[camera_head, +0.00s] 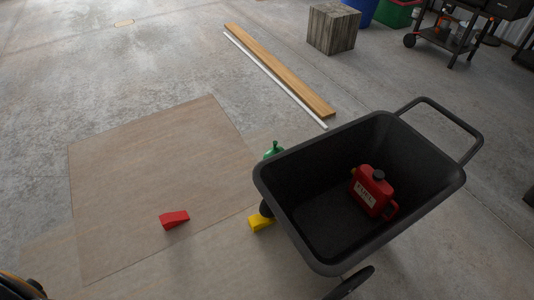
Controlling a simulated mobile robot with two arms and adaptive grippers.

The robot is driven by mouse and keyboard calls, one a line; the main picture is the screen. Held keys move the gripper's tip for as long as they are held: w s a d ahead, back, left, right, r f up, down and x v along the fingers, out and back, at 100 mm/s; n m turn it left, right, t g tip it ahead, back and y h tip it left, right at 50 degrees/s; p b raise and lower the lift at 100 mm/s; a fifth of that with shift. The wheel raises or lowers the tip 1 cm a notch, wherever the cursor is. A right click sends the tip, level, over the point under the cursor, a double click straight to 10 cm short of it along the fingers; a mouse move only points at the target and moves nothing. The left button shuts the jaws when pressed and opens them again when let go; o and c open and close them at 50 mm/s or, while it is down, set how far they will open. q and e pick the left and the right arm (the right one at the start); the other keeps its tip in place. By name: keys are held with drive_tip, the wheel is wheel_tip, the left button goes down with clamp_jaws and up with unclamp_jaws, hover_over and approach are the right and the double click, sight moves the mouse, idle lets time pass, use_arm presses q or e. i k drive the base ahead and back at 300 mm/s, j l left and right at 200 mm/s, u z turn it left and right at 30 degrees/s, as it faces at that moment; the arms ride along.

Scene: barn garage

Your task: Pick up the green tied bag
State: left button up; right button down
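The green tied bag (273,150) is on the floor just behind the left rim of a black wheelbarrow (277,196). Only its upper part with a knotted top shows; the wheelbarrow hides the rest. Neither of my grippers is in view, so I cannot see how they stand relative to the bag.
A red fuel can (374,190) lies in the wheelbarrow tub. A yellow wedge (260,221) is by its wheel and a red wedge (174,219) on a flat brown sheet (150,160). A wooden plank (280,70), a white strip (275,80) and a wooden block (333,29) lie beyond.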

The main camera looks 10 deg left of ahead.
sight(275, 149)
drive_tip(key=j, duration=0.45)
drive_tip(key=k+j, duration=0.1)
drive_tip(key=j, duration=0.35)
drive_tip(key=k+j+z, duration=0.1)
drive_tip(key=j, duration=0.4)
drive_tip(key=i+j+u, duration=0.2)
drive_tip(key=j+u, duration=0.25)
drive_tip(key=j, duration=0.2)
drive_tip(key=i+j+u, duration=0.25)
drive_tip(key=j+u, duration=0.25)
drive_tip(key=j, duration=0.15)
drive_tip(key=i+j+u, duration=0.9)
drive_tip(key=i+z, duration=0.2)
drive_tip(key=i, duration=0.25)
drive_tip(key=i+j+z, duration=0.2)
drive_tip(key=i, duration=0.3)
drive_tip(key=i+j+z, duration=0.1)
drive_tip(key=i+z, duration=0.15)
drive_tip(key=i, duration=0.2)
drive_tip(key=i+l+z, duration=0.25)
drive_tip(key=z, duration=0.25)
drive_tip(key=i+l+z, duration=0.1)
drive_tip(key=i+z, duration=0.65)
drive_tip(key=z, duration=0.2)
drive_tip(key=i+j+z, duration=0.15)
drive_tip(key=i+z, duration=0.15)
drive_tip(key=z, duration=0.15)
drive_tip(key=i+j+z, duration=0.25)
drive_tip(key=z, duration=0.25)
drive_tip(key=i, duration=0.1)
